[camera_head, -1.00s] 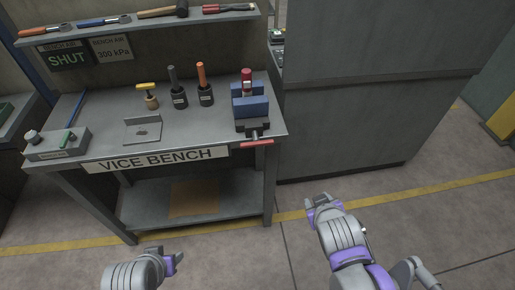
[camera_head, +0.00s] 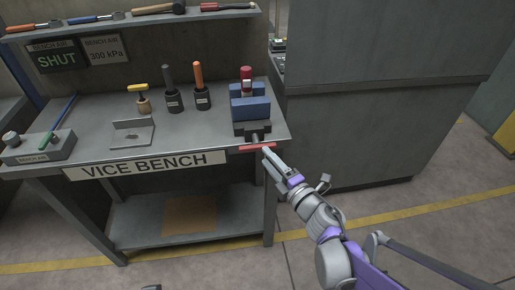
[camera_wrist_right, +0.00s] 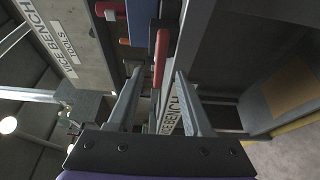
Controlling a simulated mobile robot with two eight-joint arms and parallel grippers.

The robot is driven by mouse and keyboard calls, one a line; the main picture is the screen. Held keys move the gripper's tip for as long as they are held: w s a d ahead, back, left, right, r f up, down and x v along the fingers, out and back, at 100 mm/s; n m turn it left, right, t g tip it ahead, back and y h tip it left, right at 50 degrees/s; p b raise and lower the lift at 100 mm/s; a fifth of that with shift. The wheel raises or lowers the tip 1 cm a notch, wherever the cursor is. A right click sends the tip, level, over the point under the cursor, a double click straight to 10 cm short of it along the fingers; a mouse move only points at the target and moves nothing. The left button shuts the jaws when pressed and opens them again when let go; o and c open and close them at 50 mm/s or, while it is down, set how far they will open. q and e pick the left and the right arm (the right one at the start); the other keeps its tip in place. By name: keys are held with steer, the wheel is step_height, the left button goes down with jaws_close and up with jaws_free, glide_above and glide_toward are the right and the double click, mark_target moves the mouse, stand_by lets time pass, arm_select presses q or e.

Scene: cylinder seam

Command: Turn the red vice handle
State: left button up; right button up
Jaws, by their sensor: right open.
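The red vice handle (camera_head: 256,147) is a bar lying across the front of the vice, at the bench's front edge. The vice has blue jaws (camera_head: 250,108) and a dark body. My right gripper (camera_head: 268,153) is at the right end of the handle. In the right wrist view the red handle (camera_wrist_right: 160,58) shows just beyond and between the tips of the open fingers (camera_wrist_right: 159,78). I see no clear grip on it. Only a sliver at the bottom edge of the head view may be my left gripper (camera_head: 152,287); its jaws are hidden.
A red-topped piece (camera_head: 246,73) stands at the vice jaws. The bench (camera_head: 195,137) also holds an angle plate (camera_head: 132,133), upright tools and a valve block (camera_head: 38,149). A tall grey cabinet (camera_head: 375,100) stands close on the right. The floor in front is clear.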

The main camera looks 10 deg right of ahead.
mark_target(259, 149)
steer(key=x, duration=0.6)
steer(key=shift+w, duration=0.15)
steer(key=shift+c, duration=0.3)
jaws_close()
